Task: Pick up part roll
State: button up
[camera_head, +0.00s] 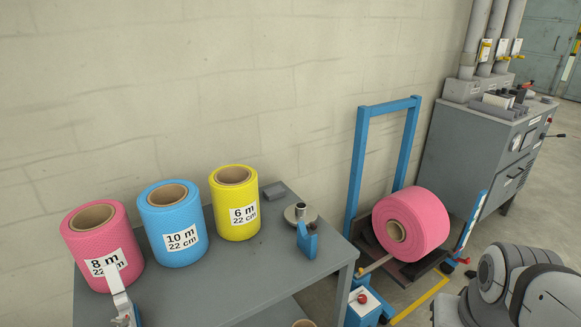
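Three upright rolls stand in a row on a grey table (215,290). The pink roll (85,235) at the left is labelled "8 m 22 cm". The blue roll (165,215) in the middle is labelled "10 m 22 cm". The yellow roll (228,195) at the right is labelled "6 m 22 cm". A larger pink roll (415,215) lies on its side on a blue-framed cart (358,165) right of the table. Which one is the part roll, I cannot tell. My gripper is not in view. Grey rounded parts at the lower right look like my own body.
A pale, narrow object (118,292) stands before the small pink roll, partly covering its label. A blue tool (307,240) and a round metal piece (300,212) are on the table's right end. A grey machine (465,140) stands behind the cart.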

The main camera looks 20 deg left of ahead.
aim_at(234, 188)
jog(key=u, duration=0.65)
jog(key=i, duration=1.2)
jog(key=u, duration=0.95)
jog(key=k, duration=0.65)
jog(key=u, duration=0.2)
jog(key=i, duration=0.75)
jog(key=z, duration=0.15)
